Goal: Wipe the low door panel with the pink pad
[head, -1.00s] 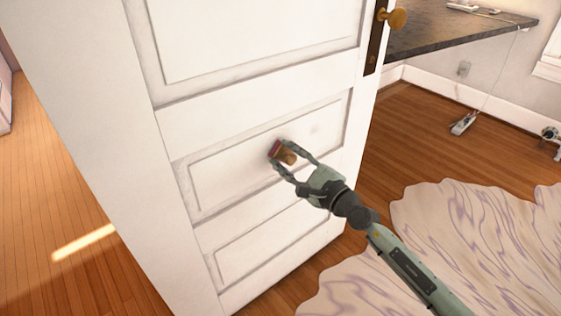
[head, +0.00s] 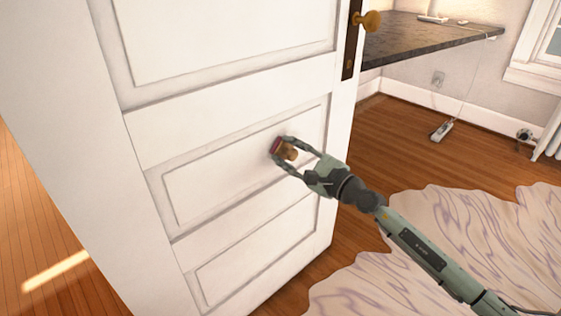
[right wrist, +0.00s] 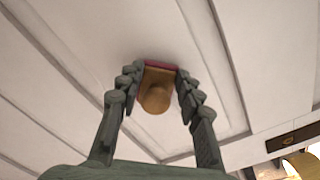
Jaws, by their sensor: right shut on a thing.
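The white door (head: 230,85) stands open, with several recessed panels. My right gripper (head: 282,150) is shut on the wooden block of the pink pad (head: 276,145), in front of the middle panel (head: 210,183) in view. In the right wrist view, both fingers of my right gripper (right wrist: 157,82) hold the pad's round wooden knob (right wrist: 156,98), and the pad's pink edge (right wrist: 160,66) faces the panel. I cannot tell whether the pad touches the surface. Another panel (head: 250,245) lies below it. My left gripper is not in view.
A brass knob (head: 368,20) sticks out near the door's right edge. A dark countertop (head: 420,38) is behind it. A pale rug (head: 450,235) covers the wood floor at right. A power strip (head: 441,131) hangs or rests near the wall.

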